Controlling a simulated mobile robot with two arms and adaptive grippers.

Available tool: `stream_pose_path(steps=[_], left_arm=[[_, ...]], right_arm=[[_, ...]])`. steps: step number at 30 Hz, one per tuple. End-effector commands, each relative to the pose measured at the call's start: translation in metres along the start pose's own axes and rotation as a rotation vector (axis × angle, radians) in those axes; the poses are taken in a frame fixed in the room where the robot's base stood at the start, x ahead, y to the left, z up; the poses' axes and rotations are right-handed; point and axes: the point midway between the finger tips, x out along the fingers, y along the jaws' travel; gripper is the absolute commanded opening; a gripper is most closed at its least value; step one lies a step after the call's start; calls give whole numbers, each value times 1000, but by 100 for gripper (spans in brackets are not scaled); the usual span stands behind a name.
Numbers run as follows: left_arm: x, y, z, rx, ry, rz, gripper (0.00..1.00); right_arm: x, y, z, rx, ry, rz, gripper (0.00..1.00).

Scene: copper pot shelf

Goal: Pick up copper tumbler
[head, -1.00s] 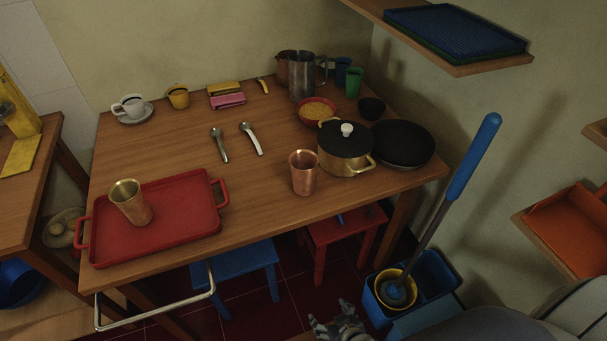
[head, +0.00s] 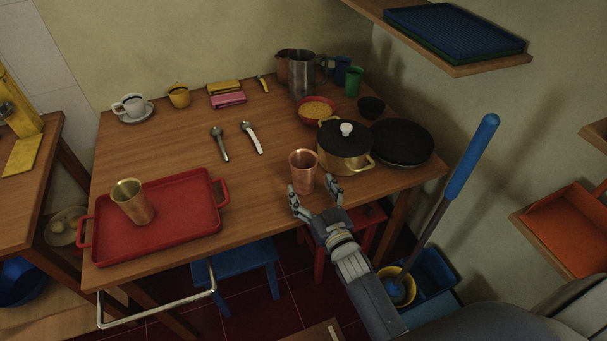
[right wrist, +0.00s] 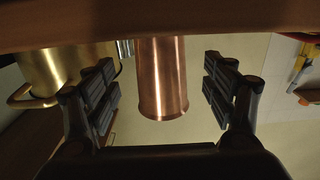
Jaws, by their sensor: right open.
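The copper tumbler (head: 303,171) stands upright near the front edge of the wooden table, just left of the black-lidded brass pot. My right gripper (head: 316,194) is open and reaches over the front edge towards it. In the right wrist view the copper tumbler (right wrist: 162,80) shows between the two spread fingers of my right gripper (right wrist: 162,92), with clear gaps on both sides. The fingers do not touch it. A brass-coloured tumbler (head: 131,202) stands on the red tray at the left. My left gripper is not in view.
The brass pot (head: 345,151) stands close on the copper tumbler's right, with a black pan (head: 402,142) beyond. The red tray (head: 185,222) lies to the left. Two spoons (head: 250,138) lie behind. A blue mop handle (head: 472,158) rises at the right.

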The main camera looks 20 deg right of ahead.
Motion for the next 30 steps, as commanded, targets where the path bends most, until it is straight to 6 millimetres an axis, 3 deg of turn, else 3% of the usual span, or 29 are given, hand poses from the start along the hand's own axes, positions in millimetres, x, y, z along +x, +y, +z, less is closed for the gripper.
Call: stream_pose_path(steps=[13,23,30], left_arm=[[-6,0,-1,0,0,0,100],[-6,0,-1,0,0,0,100],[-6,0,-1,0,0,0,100]], right_arm=[[50,0,-1,1,-1,1,77],[57,-1,0,0,-2,0,77],[56,-1,0,0,-2,0,27]])
